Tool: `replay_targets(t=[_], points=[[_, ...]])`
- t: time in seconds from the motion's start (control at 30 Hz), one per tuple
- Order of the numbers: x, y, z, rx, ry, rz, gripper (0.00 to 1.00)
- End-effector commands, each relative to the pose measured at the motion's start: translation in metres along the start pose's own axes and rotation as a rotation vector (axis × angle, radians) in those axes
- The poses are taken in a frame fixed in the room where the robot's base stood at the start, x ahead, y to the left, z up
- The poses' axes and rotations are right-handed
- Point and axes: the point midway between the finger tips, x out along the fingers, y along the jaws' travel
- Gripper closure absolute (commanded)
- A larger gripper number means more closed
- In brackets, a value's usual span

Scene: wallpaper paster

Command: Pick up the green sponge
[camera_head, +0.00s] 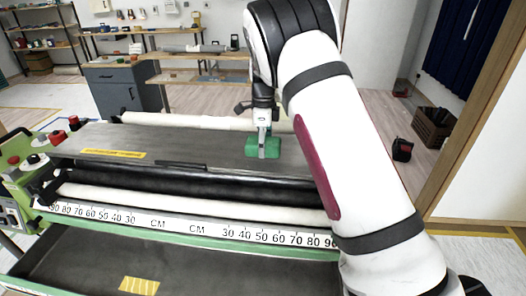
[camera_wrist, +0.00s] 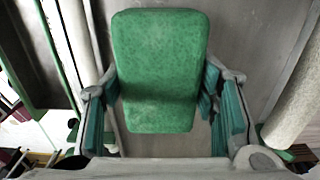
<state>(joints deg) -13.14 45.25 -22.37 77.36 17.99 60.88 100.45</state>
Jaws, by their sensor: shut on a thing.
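The green sponge (camera_head: 263,148) is a small block at the grey top plate (camera_head: 200,143) of the wallpaper paster, right of the plate's middle. My gripper (camera_head: 262,143) points down over it. In the wrist view the sponge (camera_wrist: 160,70) fills the middle, a rounded green block between the two fingers. My gripper (camera_wrist: 165,112) is shut on the sponge, with a teal-padded finger along each side. Whether the sponge touches the plate or hangs just above it, I cannot tell.
A white roller (camera_head: 200,122) lies along the plate's far side. A black roller (camera_head: 190,185) and a scale strip (camera_head: 180,222) run along the near side. Red and black knobs (camera_head: 35,158) stand at the left. A wooden crate (camera_head: 432,128) sits on the floor at right.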

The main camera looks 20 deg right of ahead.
Motion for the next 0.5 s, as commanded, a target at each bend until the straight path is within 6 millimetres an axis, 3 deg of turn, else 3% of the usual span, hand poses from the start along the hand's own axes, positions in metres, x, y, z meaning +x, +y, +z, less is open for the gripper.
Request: replay_targets(t=[0.03, 0.5], points=[[-0.008, 0.000, 0.001, 0.000, -0.002, -0.003, 0.69], [-0.017, 0.108, 0.046, -0.004, -0.001, 0.001, 0.69]])
